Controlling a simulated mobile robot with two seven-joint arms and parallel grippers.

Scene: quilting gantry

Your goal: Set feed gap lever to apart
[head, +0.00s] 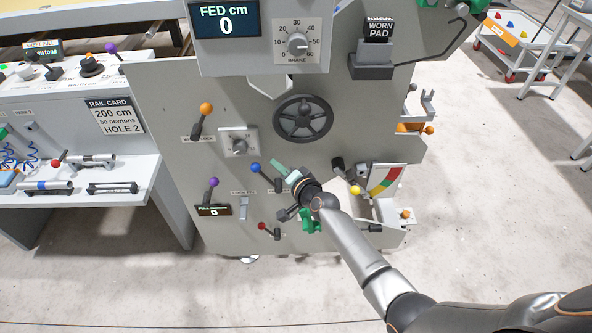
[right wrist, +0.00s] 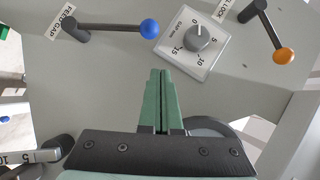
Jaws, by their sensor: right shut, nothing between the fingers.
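The feed gap lever (head: 265,177) is a dark lever with a blue ball knob on the grey panel. In the head view its knob lies up and left of its pivot. In the right wrist view the feed gap lever (right wrist: 115,27) runs across the top left, with its pivot beside the FEED GAP label. My right gripper (head: 291,177) is just right of the lever in the head view and partly covers its surroundings. In the right wrist view my right gripper (right wrist: 161,75) has its green fingers together and empty, apart from the blue knob. My left gripper does not show.
An orange-knobbed lever (head: 202,120), a purple-knobbed lever (head: 211,188) and a red-knobbed lever (head: 269,230) stand out from the same panel. A black handwheel (head: 303,118) is above my right gripper. A dial (head: 239,146) sits above the feed gap lever.

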